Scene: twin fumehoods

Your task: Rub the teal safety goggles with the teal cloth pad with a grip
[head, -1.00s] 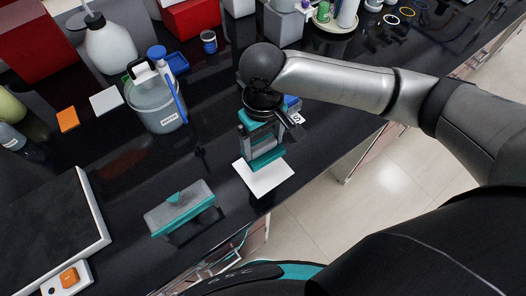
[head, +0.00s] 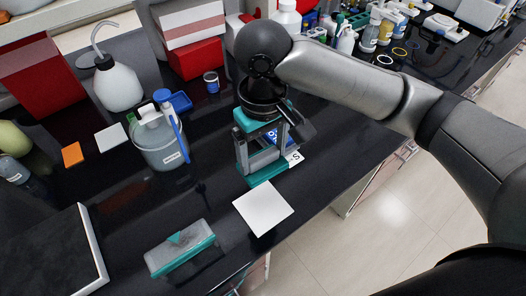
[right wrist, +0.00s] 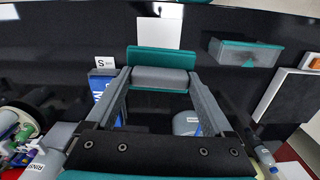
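The teal safety goggles (head: 180,248), with a grey see-through lens, lie on the black bench at lower left in the head view. They show at upper right in the right wrist view (right wrist: 246,52). My right gripper (head: 262,158) points down, its fingers closed on the grey grip of the teal cloth pad (head: 268,174). In the right wrist view the grip sits between the fingertips (right wrist: 160,78), with the teal pad (right wrist: 162,58) beyond. The pad is apart from the goggles, near the far edge of a white square (head: 263,208). My left gripper is not in view.
A grey lidded bucket (head: 160,150) with a blue stick stands left of my right gripper. A blue item and an "S" card (head: 295,158) are close behind the gripper. A white-edged dark board (head: 90,250) lies at left. The bench is clear between goggles and bucket.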

